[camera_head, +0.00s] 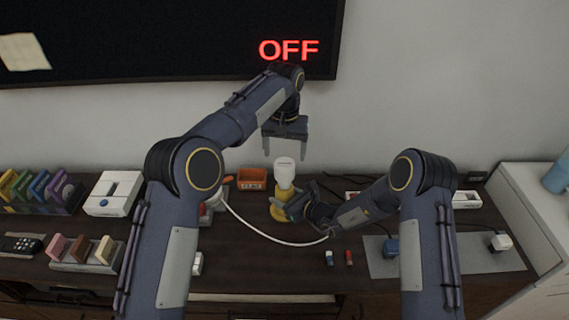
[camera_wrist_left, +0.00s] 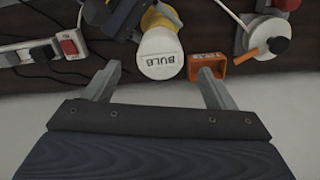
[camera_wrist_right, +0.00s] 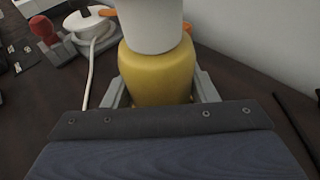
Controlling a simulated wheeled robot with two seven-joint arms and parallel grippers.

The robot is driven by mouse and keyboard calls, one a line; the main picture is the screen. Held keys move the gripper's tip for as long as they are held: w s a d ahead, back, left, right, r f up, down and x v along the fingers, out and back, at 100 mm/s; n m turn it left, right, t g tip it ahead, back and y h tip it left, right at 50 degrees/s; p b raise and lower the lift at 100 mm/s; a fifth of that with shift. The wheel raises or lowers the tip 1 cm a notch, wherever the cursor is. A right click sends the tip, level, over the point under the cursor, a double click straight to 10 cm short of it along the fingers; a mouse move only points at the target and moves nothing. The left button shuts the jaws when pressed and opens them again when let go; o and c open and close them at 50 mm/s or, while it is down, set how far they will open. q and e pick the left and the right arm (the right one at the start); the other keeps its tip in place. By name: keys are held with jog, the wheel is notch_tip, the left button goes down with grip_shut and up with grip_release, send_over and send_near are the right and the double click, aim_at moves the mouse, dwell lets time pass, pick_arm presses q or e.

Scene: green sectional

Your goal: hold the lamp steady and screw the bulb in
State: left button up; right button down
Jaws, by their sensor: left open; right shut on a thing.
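A yellow lamp base (camera_head: 285,207) stands on the dark cabinet top, with the white bulb (camera_head: 284,172) upright on it. The bulb's top, marked BULB, faces the left wrist view (camera_wrist_left: 160,64). My right gripper (camera_head: 284,210) is shut on the yellow lamp base, with a finger on each side of it in the right wrist view (camera_wrist_right: 158,75). The white bulb (camera_wrist_right: 150,22) is above those fingers. My left gripper (camera_head: 285,152) is open and empty, above the bulb with its fingers pointing down. Whether the bulb is seated in the lamp is hidden.
An orange box (camera_head: 252,179) stands just left of the lamp. A white cable (camera_head: 262,232) curves across the cabinet top in front. A white box (camera_head: 114,193) and colored cases (camera_head: 45,189) are at left. A wall screen (camera_head: 170,40) reads OFF.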

pick_arm(q)
jog(key=shift+r, duration=0.85)
pick_arm(e)
jog(key=shift+c, duration=2.4)
grip_release()
pick_arm(q)
jog(key=shift+f+b, duration=0.65)
jog(key=shift+f, duration=0.05)
pick_arm(e)
jog(key=v, duration=0.8)
